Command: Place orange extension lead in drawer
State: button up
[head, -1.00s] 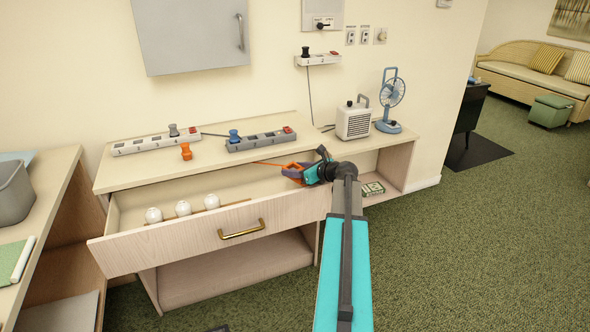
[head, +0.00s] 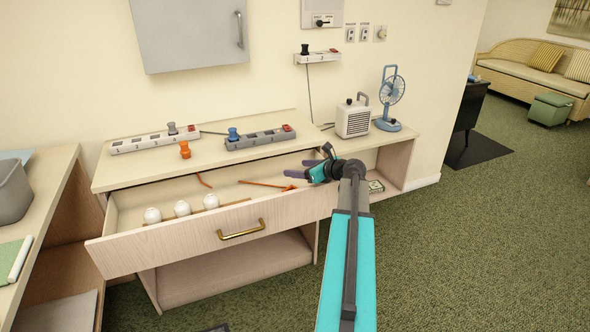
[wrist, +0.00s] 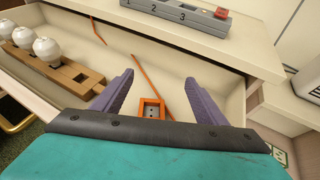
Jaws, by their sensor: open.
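The orange extension lead lies in the open drawer (head: 180,235). Its square orange socket end (wrist: 151,108) rests on the drawer floor between my fingers in the wrist view. Its orange cord (head: 265,184) runs along the drawer, and another stretch of cord (head: 203,180) shows near the back. My gripper (head: 308,168) is open over the right part of the drawer; its purple fingers (wrist: 155,95) stand apart on either side of the socket.
A wooden holder with white bulbs (head: 183,208) lies in the drawer's left part. On the counter (head: 140,172) are a white power strip (head: 150,142), a grey power strip (head: 260,138), an orange plug (head: 185,149), a heater (head: 353,118) and a fan (head: 390,95).

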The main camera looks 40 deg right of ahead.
jog(key=v, duration=0.9)
jog(key=shift+d+r, duration=0.1)
dwell(0.6)
